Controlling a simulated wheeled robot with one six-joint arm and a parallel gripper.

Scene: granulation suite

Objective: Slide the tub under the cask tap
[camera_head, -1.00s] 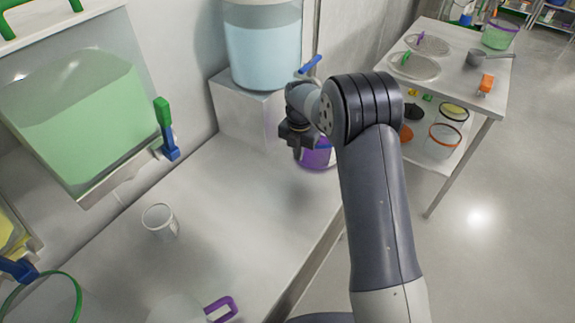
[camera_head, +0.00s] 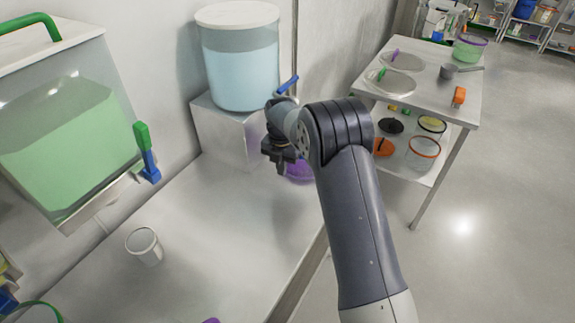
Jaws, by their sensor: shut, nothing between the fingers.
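The cask (camera_head: 240,70) is a clear round vessel of pale blue liquid with a white lid, on a grey block at the back of the bench. Its tap has a blue handle (camera_head: 288,85); the spout is hidden behind my arm. A purple tub (camera_head: 300,173) stands on the bench near the far right edge, to the right of the block and low beside my gripper; my arm covers much of it. My gripper (camera_head: 281,163) is shut and empty, pointing down at the tub's left side. I cannot tell whether it touches the tub.
A tank of green liquid (camera_head: 65,140) with a green-and-blue tap (camera_head: 146,152) hangs at the left. A white cup (camera_head: 144,245) stands on the bench. A side table (camera_head: 420,85) with sieves and a scoop is at the right. The middle of the bench is clear.

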